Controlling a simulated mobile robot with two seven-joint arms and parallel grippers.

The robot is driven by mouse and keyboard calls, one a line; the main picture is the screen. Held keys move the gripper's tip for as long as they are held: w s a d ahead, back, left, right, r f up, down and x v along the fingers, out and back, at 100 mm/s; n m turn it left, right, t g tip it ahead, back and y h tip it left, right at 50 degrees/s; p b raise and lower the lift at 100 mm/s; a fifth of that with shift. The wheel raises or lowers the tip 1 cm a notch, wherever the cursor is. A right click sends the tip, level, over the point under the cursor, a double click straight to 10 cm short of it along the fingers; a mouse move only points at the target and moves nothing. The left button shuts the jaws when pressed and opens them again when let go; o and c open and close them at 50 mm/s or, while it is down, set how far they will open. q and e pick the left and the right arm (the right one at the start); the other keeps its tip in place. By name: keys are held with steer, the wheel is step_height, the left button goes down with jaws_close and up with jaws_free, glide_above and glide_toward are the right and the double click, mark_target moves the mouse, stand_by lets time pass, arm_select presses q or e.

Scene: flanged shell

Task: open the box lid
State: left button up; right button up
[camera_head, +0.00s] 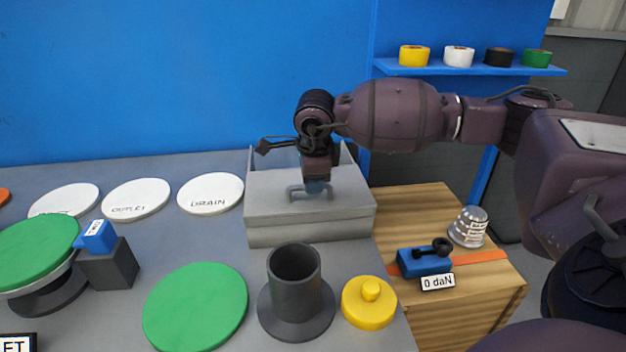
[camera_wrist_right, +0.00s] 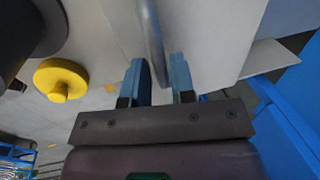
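The grey box (camera_head: 310,232) stands at the back right of the grey table. Its lid (camera_head: 262,188) lies over the top and has a grey bar handle (camera_head: 294,192), which also shows in the right wrist view (camera_wrist_right: 152,35). My right gripper (camera_head: 318,187) points down at the lid beside the handle. In the right wrist view, its two blue fingers (camera_wrist_right: 160,82) are apart, with the handle bar between them and gaps showing. The arm hides part of the lid's back. My left gripper is in neither view.
A dark flanged cylinder (camera_head: 296,290), a yellow knobbed cap (camera_head: 369,302) and a green disc (camera_head: 195,307) lie in front of the box. White labelled discs (camera_head: 211,193) lie left. A wooden crate (camera_head: 415,208) stands right, holding a blue tool (camera_head: 424,262) and a thimble-like metal cup (camera_head: 468,227).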

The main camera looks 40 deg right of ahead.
jaws_close()
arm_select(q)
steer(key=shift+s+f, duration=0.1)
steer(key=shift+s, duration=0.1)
